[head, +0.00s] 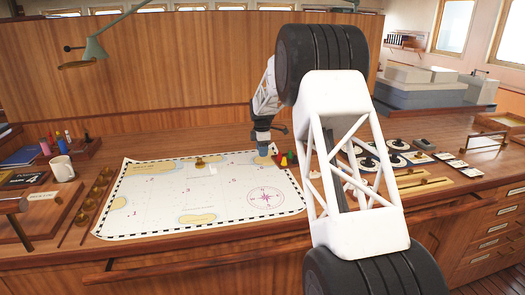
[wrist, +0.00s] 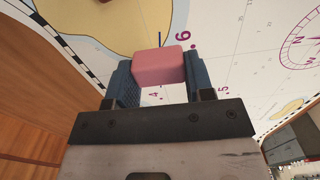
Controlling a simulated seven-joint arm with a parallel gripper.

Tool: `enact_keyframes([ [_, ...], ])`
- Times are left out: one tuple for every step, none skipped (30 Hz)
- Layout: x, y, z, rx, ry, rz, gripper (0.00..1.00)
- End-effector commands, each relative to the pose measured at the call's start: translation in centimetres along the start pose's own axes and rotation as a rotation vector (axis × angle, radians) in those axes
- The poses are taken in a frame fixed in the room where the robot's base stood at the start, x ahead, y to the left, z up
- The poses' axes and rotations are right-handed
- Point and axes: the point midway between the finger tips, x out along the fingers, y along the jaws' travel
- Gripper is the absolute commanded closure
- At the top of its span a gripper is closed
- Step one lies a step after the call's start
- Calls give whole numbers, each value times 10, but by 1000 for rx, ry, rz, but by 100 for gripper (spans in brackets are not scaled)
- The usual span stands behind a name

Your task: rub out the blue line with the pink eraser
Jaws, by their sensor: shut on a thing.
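The pink eraser (wrist: 158,66) is a rounded block between the two blue-grey fingers of my gripper (wrist: 158,76), which is shut on it. In the head view my gripper (head: 264,150) is low over the far right corner of the white chart (head: 150,212). I cannot make out the eraser there. A short thin blue line (wrist: 160,40) shows on the chart in the wrist view, just beyond the eraser's far edge, beside a purple 6. Its near end may be hidden by the eraser. I cannot tell whether the eraser touches the chart.
Small red, green and yellow pieces (head: 287,158) stand right beside my gripper. Brass weights (head: 199,162) rest on the chart's far part. A white mug (head: 61,168) and a green lamp (head: 95,50) are at left. Dials and brass rulers (head: 420,187) lie at right.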

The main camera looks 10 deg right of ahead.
Motion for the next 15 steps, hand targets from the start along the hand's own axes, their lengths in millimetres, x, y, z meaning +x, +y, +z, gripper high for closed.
enact_keyframes([
  [0, 0, 0, 0, 0, 0, 71],
  [0, 0, 0, 0, 0, 0, 71],
  [0, 0, 0, 0, 0, 0, 71],
  [0, 0, 0, 0, 0, 0, 71],
  [0, 0, 0, 0, 0, 0, 71],
  [1, 0, 0, 0, 0, 0, 71],
  [1, 0, 0, 0, 0, 0, 71],
  [2, 0, 0, 0, 0, 0, 71],
  [3, 0, 0, 0, 0, 0, 71],
  [4, 0, 0, 0, 0, 0, 71],
  [5, 0, 0, 0, 0, 0, 71],
  [6, 0, 0, 0, 0, -1, 71],
  [8, 0, 0, 0, 0, -1, 71],
  [10, 0, 0, 0, 0, -1, 71],
  [12, 0, 0, 0, 0, -1, 71],
])
